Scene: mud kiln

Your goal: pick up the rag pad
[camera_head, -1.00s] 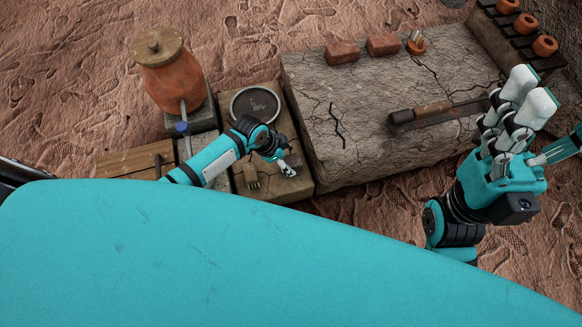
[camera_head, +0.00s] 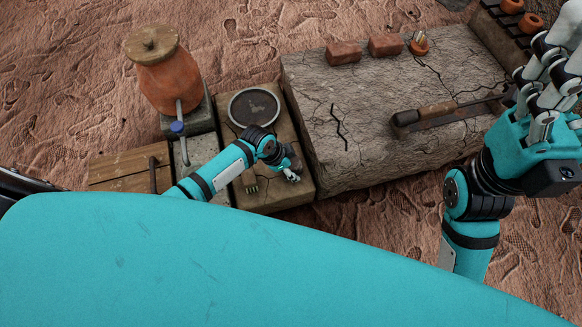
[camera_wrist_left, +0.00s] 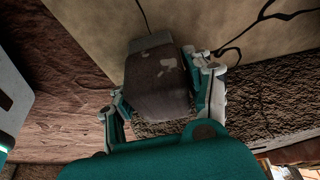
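The rag pad (camera_wrist_left: 157,88) is a grey-brown, patchy block in the left wrist view. In the head view it shows as a small dark shape (camera_head: 293,156) near the right edge of the wooden board, partly hidden by my gripper. My left gripper (camera_head: 290,174) reaches down to it there. In the left wrist view the two fingers (camera_wrist_left: 158,82) lean in on either side of the pad, close against its sides, so it looks gripped. I cannot tell whether the pad is clear of the board. My right gripper (camera_head: 556,85) is raised at the right, fingers spread and empty.
A cracked stone slab (camera_head: 350,130) lies right of the board, with bricks (camera_head: 343,53) and a wooden-handled tool (camera_head: 430,113) on it. A dark round dish (camera_head: 254,107) and a small brush (camera_head: 251,187) are near my left gripper. A lidded clay jar (camera_head: 165,75) stands left.

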